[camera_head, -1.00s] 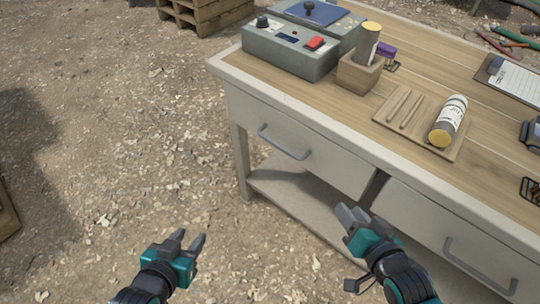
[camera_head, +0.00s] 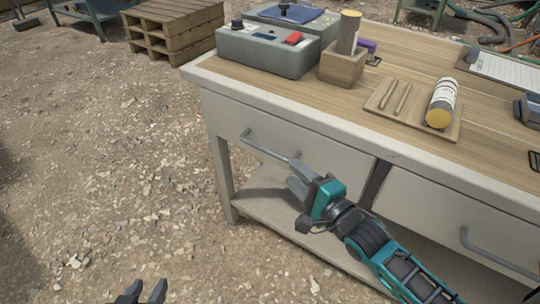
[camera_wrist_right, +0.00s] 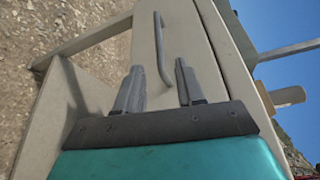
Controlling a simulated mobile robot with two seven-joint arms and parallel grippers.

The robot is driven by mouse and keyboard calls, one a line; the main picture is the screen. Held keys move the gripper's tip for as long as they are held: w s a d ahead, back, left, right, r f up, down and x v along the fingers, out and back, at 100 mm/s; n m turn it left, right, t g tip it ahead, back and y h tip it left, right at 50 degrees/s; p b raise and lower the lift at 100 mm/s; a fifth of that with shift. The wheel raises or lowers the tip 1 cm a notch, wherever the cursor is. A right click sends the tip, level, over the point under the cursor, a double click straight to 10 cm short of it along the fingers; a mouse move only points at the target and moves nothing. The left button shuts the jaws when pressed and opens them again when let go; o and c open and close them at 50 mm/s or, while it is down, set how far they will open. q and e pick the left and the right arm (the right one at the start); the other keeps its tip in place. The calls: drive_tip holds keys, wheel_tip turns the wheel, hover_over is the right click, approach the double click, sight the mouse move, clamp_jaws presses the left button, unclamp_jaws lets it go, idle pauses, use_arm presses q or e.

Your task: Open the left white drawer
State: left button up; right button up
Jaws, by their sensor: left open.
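The left white drawer (camera_head: 300,145) is shut in the front of the workbench, with a grey bar handle (camera_head: 262,148) on its face. In the right wrist view the handle (camera_wrist_right: 160,50) lies ahead of the fingertips, within the gap between them. My right gripper (camera_head: 294,175) is in front of this drawer, by the right end of the handle. Its fingers are apart, also in the right wrist view (camera_wrist_right: 160,85), with nothing between them. My left gripper (camera_head: 142,290) is open and empty at the bottom edge, over the ground, well away from the drawer.
A second white drawer (camera_head: 430,200) with its own handle (camera_head: 495,255) is on the right. A lower shelf (camera_head: 270,205) lies beneath. The benchtop holds a control box (camera_head: 265,52), a wooden holder (camera_head: 343,65) and a tray (camera_head: 385,95).

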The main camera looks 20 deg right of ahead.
sight(275, 155)
drive_tip(key=b+x, duration=0.2)
drive_tip(key=x, duration=0.6)
drive_tip(key=shift+w+a+f, duration=0.1)
drive_tip(key=shift+w+f, duration=0.05)
drive_tip(key=shift+w, duration=0.15)
drive_tip(key=shift+w+a, duration=0.2)
drive_tip(key=shift+w, duration=0.4)
clamp_jaws()
